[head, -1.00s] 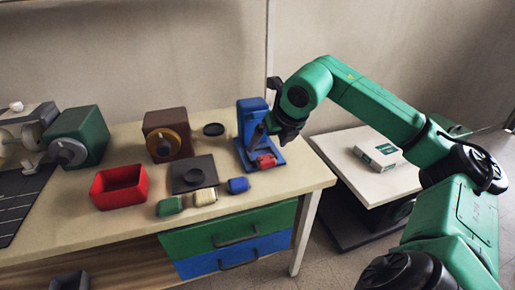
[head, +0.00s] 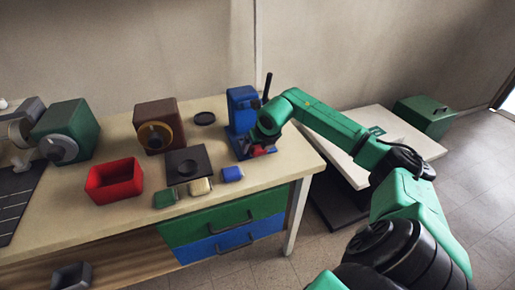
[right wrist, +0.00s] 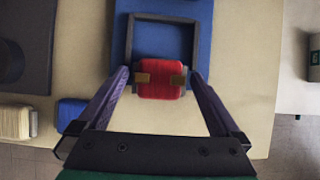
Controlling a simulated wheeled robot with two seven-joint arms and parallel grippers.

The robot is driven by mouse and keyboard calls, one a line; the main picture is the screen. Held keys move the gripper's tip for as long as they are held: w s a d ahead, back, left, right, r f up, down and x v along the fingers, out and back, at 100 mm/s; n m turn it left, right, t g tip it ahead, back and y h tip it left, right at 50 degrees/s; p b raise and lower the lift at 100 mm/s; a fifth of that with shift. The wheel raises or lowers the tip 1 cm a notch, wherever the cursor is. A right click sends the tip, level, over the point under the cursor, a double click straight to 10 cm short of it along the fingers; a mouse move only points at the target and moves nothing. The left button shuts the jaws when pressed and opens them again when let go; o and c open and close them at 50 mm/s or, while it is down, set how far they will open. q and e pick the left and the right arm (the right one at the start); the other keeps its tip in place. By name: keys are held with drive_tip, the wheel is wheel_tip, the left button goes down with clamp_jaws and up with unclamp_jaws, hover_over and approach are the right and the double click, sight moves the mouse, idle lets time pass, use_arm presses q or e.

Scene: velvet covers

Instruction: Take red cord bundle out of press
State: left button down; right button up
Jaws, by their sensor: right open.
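The blue press (head: 241,103) stands near the right end of the workbench. The red cord bundle (right wrist: 160,78) lies at the front of the press's blue base (right wrist: 204,30), against a dark square frame, with two brown bands on it. In the head view the bundle (head: 259,152) is mostly hidden by my right gripper (head: 252,146). In the right wrist view my right gripper (right wrist: 160,84) is open, with one finger on each side of the bundle and a gap at both sides. My left gripper is not in view.
Blue (head: 232,173), cream (head: 200,187) and green (head: 165,199) bundles lie left of the press, by a dark square plate (head: 203,172). A red bin (head: 97,195) and a brown machine (head: 161,112) stand farther left. A white side table (head: 432,149) is at right.

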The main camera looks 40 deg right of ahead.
drive_tip(key=shift+r, duration=0.1)
drive_tip(key=c, duration=1.1)
drive_tip(key=shift+o, duration=0.2)
